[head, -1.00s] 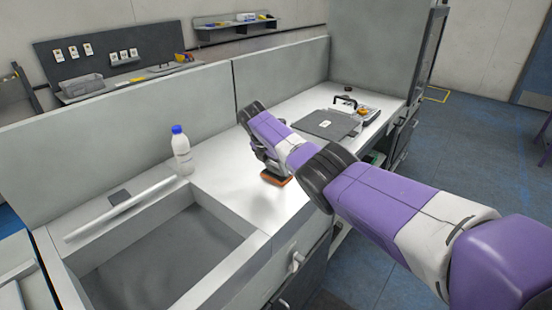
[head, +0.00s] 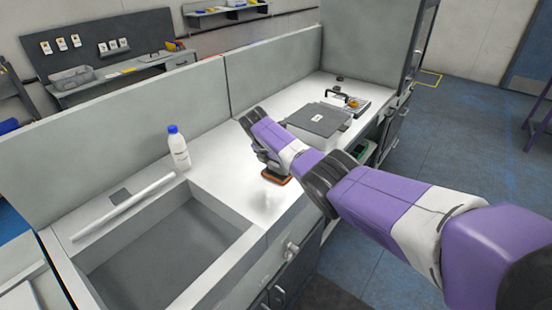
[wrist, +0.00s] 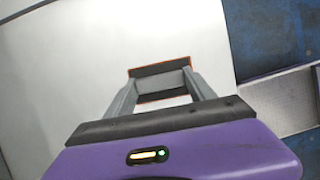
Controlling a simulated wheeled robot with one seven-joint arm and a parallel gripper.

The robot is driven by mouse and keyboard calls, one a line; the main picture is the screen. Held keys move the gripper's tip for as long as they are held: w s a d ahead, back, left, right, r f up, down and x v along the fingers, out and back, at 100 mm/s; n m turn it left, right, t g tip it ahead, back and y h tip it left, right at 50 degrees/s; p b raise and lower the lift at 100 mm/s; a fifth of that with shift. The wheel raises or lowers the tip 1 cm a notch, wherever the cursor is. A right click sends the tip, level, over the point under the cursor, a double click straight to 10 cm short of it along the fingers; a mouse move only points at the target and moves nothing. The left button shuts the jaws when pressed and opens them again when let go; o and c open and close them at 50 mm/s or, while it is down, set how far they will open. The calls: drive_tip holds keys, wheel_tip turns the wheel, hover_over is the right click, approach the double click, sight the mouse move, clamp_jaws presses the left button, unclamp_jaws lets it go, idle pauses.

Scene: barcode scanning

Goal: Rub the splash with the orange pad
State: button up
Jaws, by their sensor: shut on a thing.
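The orange pad (head: 276,179) is a dark block with an orange edge, low at the white counter's surface to the right of the sink. My gripper (head: 270,168) is shut on it from above. In the wrist view, the pad (wrist: 160,69) sits between the two grey fingers of my gripper (wrist: 163,84), with orange showing along its edges. I cannot tell whether the pad touches the counter. No splash stands out clearly; a faint grey patch shows just in front of the pad in the head view, and it may be only a reflection.
A sink basin (head: 165,250) lies to the left of the pad. A white bottle with a blue cap (head: 178,150) stands behind the sink. A grey flat-topped box (head: 318,119) stands behind my gripper to the right. A low partition (head: 275,70) runs along the back.

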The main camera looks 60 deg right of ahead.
sight(288, 176)
drive_tip(key=shift+s+a+f+p, duration=0.1)
drive_tip(key=shift+s+f+p, duration=0.05)
drive_tip(key=shift+s+p, duration=0.45)
drive_tip(key=shift+s+a+f+p, duration=0.1)
drive_tip(key=shift+s+p, duration=0.4)
drive_tip(key=shift+p, duration=0.15)
drive_tip(key=shift+s+r+p, duration=0.15)
drive_tip(key=shift+s+p, duration=0.7)
drive_tip(key=shift+p, duration=0.2)
drive_tip(key=shift+s+f, duration=0.25)
drive_tip(key=shift+s, duration=0.05)
drive_tip(key=shift+s+a+r, duration=0.1)
drive_tip(key=shift+s+a, duration=0.1)
drive_tip(key=shift+s, duration=1.65)
drive_tip(key=shift+s+a+r, duration=0.1)
drive_tip(key=shift+s, duration=0.25)
drive_tip(key=shift+a, duration=0.1)
drive_tip(key=shift+w+d+r, duration=0.1)
drive_tip(key=shift+d+r, duration=0.05)
drive_tip(key=shift+r, duration=0.9)
drive_tip(key=shift+w+d+r, duration=0.1)
drive_tip(key=shift+r, duration=2.05)
